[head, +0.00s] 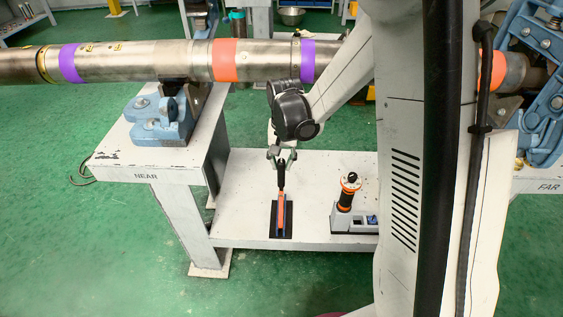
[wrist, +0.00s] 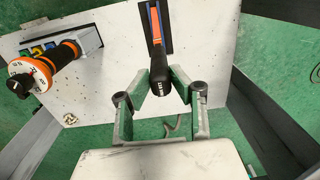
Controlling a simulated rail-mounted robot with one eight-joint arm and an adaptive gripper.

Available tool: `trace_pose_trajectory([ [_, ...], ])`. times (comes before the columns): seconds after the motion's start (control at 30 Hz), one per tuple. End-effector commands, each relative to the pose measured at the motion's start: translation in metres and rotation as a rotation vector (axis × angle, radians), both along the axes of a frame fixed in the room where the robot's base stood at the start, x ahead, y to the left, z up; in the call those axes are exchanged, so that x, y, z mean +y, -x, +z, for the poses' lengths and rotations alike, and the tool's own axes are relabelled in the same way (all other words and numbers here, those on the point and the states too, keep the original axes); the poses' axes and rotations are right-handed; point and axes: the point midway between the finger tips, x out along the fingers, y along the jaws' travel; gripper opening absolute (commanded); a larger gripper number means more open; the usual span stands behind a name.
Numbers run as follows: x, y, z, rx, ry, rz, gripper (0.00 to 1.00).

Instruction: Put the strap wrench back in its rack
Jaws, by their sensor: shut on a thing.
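The strap wrench shows in the head view as a black handle (head: 281,178) with an orange part (head: 281,212) below, roughly upright over a flat black base (head: 274,231), which looks like its rack. In the wrist view the black handle (wrist: 162,70) points towards me and the orange part (wrist: 155,25) lies beyond it against the black base (wrist: 168,40). My gripper (head: 283,158) is above the base, its fingers (wrist: 161,84) shut on the upper end of the handle. I cannot tell whether the wrench is fully seated in the base.
An orange-and-black tool (head: 346,196) stands in a grey holder (head: 341,222) to the right; it also shows in the wrist view (wrist: 40,68). Bare white shelf (head: 240,215) lies to the left. A banded pipe (head: 140,62) on a blue vise (head: 160,120) runs above and behind.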

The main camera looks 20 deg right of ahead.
Motion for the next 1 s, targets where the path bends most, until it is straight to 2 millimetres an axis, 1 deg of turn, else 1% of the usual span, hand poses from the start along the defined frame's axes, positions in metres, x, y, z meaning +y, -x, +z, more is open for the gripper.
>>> trace_pose_trajectory([
  [1.0,0.000,0.000,-0.012,0.000,0.000,0.000,0.00],
])
